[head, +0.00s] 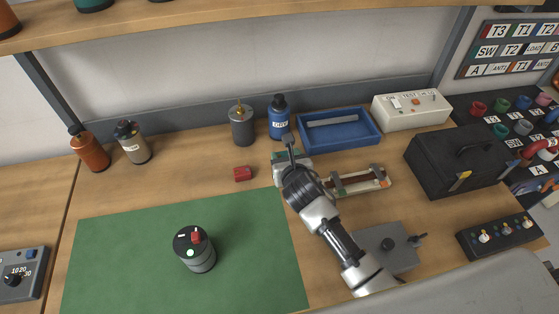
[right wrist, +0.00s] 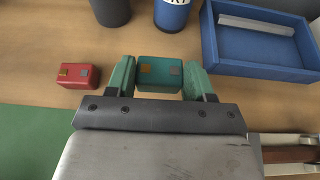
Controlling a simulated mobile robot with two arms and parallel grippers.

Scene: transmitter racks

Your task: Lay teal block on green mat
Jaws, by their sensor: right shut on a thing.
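The teal block (right wrist: 160,74) is between the two green-padded fingers of my right gripper (right wrist: 160,80) in the right wrist view. The right gripper is shut on it. In the head view the right gripper (head: 290,155) is beyond the green mat's far right corner, and the arm and hand largely hide the block. The green mat (head: 125,250) lies flat on the bench at the front left; a bit of it also shows in the right wrist view (right wrist: 30,145). My left gripper is not in view.
A red block (head: 243,174) lies beyond the mat, left of my right gripper. A black canister (head: 195,252) stands on the mat. A blue bottle (head: 279,118), a grey canister (head: 242,127) and a blue tray (head: 338,133) stand behind. The mat's left side is clear.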

